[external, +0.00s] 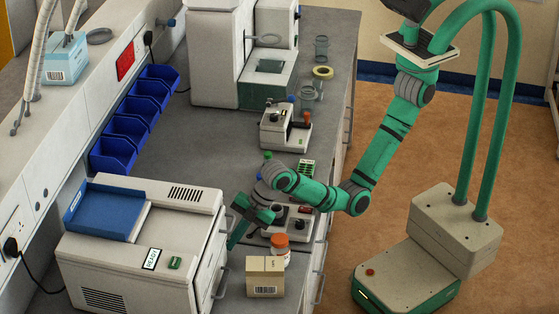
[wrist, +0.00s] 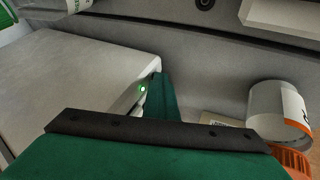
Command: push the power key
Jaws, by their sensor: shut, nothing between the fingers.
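A white bench machine (external: 140,255) with a blue tray on top stands at the front left. In the wrist view its pale body (wrist: 75,70) fills the left side. A small green-lit round spot (wrist: 143,89), which looks like the power key, sits on its narrow face near the corner. My gripper (external: 232,243) is shut and empty, pointing down beside the machine's right face. In the wrist view its green fingertip (wrist: 160,76) is just right of the lit spot. I cannot tell whether they touch. The external view does not show the spot.
An orange-capped white jar (external: 280,246) and a cardboard box (external: 265,277) stand close to the right of my gripper. A small device (external: 292,222) is behind the jar, partly under my arm. Blue bins (external: 130,128) line the wall side. The bench middle (external: 205,150) is clear.

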